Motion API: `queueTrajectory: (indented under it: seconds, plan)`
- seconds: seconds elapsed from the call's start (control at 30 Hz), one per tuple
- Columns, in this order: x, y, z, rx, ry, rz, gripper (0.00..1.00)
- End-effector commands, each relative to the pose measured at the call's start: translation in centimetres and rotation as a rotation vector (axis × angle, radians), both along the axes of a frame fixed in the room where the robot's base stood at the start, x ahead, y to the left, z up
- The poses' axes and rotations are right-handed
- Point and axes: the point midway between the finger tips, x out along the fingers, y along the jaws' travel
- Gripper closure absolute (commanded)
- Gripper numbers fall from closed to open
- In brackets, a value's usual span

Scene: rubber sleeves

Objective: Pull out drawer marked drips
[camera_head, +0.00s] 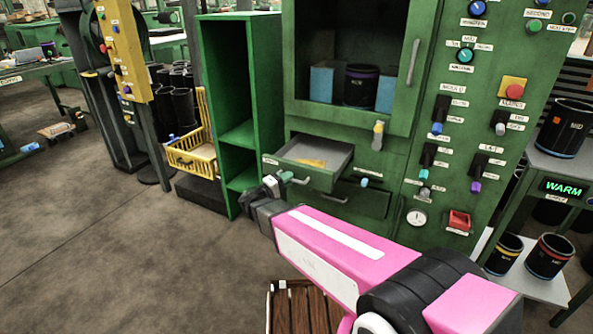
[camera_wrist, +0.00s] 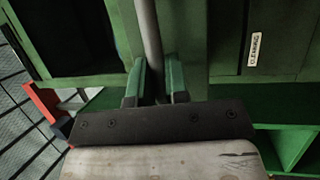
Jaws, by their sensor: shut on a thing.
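A drawer (camera_head: 322,181) in the green machine stands pulled out, with a yellow item (camera_head: 311,163) on its grey floor. A small label is at its left side, too small to read. My gripper (camera_head: 281,181) is at the drawer's front. In the wrist view my gripper (camera_wrist: 156,82) has its two green fingers closed around a grey metal bar handle (camera_wrist: 149,35).
A second drawer (camera_head: 358,200) below is shut. Above is an open bay (camera_head: 345,118) with a black sleeve (camera_head: 361,86) and blue blocks. A green shelf unit (camera_head: 240,80) and yellow basket (camera_head: 193,158) stand left. A control panel (camera_head: 470,130) is right. Floor at front left is clear.

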Motion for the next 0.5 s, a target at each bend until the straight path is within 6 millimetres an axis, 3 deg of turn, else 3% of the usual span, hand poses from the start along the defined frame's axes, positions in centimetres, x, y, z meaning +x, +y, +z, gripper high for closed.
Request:
queueTrajectory:
  seconds: [0.2, 0.5]
  plan:
    - [-2.8, 1.6, 0.0, 0.002, 0.002, 0.001, 1.0]
    - [-3.7, 2.2, -0.1, 0.002, 0.001, 0.0, 1.0]
